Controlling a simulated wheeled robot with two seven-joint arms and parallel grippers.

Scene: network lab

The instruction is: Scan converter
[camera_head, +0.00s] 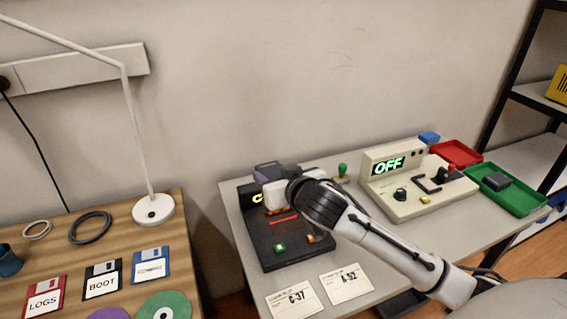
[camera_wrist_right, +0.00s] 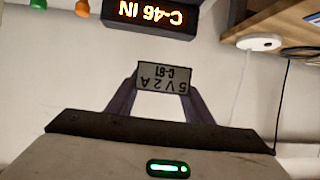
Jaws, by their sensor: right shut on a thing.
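My right gripper (camera_head: 268,174) reaches in from the right, above the black scanner (camera_head: 262,243). It is shut on a converter, whose dark top (camera_head: 267,166) barely shows in the head view. In the right wrist view, the converter's grey label face (camera_wrist_right: 164,77) sits between the two dark fingers. Its print is upside down, seemingly "5V 2A" with a small code below. The scanner has a red line, a green button (camera_head: 280,247) and an orange button. Its lit display (camera_wrist_right: 150,15) appears to read "C-46 IN". My left gripper is not in view.
A beige device (camera_head: 408,208) showing "OFF" stands to the right, beside a red tray (camera_head: 456,153) and a green tray (camera_head: 520,199). Printed cards (camera_head: 294,299) lie at the front. A wooden table (camera_head: 62,263) at left holds disks, cables and a lamp (camera_head: 153,208).

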